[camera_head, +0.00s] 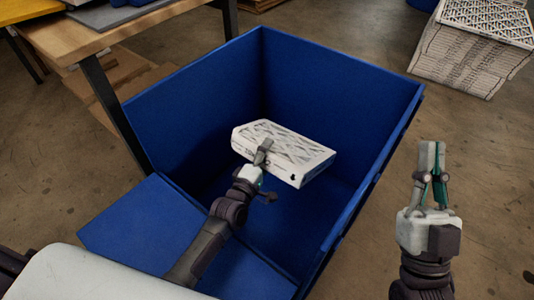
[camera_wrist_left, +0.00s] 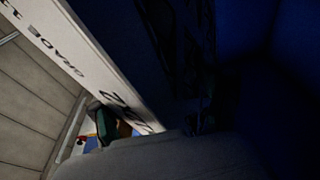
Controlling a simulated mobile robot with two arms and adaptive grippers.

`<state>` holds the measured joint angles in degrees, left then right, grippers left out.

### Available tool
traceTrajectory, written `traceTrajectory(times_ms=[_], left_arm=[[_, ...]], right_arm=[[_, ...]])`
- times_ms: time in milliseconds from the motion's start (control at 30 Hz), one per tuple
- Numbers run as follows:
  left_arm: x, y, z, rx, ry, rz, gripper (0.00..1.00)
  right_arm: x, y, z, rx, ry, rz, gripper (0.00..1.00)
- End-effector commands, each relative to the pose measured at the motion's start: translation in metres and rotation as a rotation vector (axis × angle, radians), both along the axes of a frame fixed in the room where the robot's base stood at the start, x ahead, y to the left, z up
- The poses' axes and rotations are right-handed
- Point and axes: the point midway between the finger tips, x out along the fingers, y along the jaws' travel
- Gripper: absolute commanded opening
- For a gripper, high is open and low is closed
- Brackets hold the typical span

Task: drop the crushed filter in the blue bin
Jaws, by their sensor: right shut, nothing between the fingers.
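A white boxed filter (camera_head: 305,160) with a lattice top is inside the blue bin (camera_head: 185,100), slightly tilted and seemingly above the floor. Crushing is not clear at this size. My left gripper (camera_head: 262,156) is shut on its near long side, one finger over the lattice; the other finger is hidden. In the left wrist view the filter's white printed side (camera_wrist_left: 75,50) crosses the upper left, with dark surroundings. My right gripper (camera_head: 431,165) is shut and empty, pointing up outside the bin's right wall.
A stack of similar filters (camera_head: 470,55) stands on the floor at the upper right. A wooden-topped table (camera_head: 75,35) is beside the bin at the upper left. The bin's front flap (camera_head: 150,225) is folded down. Bare floor lies right of the bin.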

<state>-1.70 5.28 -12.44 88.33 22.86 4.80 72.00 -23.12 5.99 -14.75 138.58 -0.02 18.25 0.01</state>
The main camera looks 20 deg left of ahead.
Motion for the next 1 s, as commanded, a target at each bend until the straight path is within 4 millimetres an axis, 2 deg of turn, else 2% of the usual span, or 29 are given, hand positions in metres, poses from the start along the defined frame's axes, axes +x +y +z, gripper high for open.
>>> traceTrajectory(times_ms=[267, 367, 467, 800, 1000], left_arm=[[-0.001, 0.0, 0.0, 0.0, 0.001, 0.0, 0.78], [-0.007, 0.002, -0.001, 0.0, 0.001, 0.0, 0.78], [-0.022, 0.004, -0.001, 0.001, 0.002, 0.0, 0.78], [-0.092, 0.017, -0.001, 0.002, 0.003, -0.001, 0.78], [-0.114, 0.022, -0.001, -0.001, 0.001, 0.0, 0.78]], right_arm=[[0.0, 0.0, 0.0, 0.0, 0.002, 0.001, 0.0], [0.0, 0.0, 0.0, 0.0, 0.002, 0.001, 0.0], [0.0, 0.0, 0.0, 0.0, 0.002, 0.001, 0.0], [0.0, 0.0, 0.0, -0.001, 0.002, 0.0, 0.0], [0.0, 0.0, 0.0, -0.001, 0.002, 0.0, 0.0]])
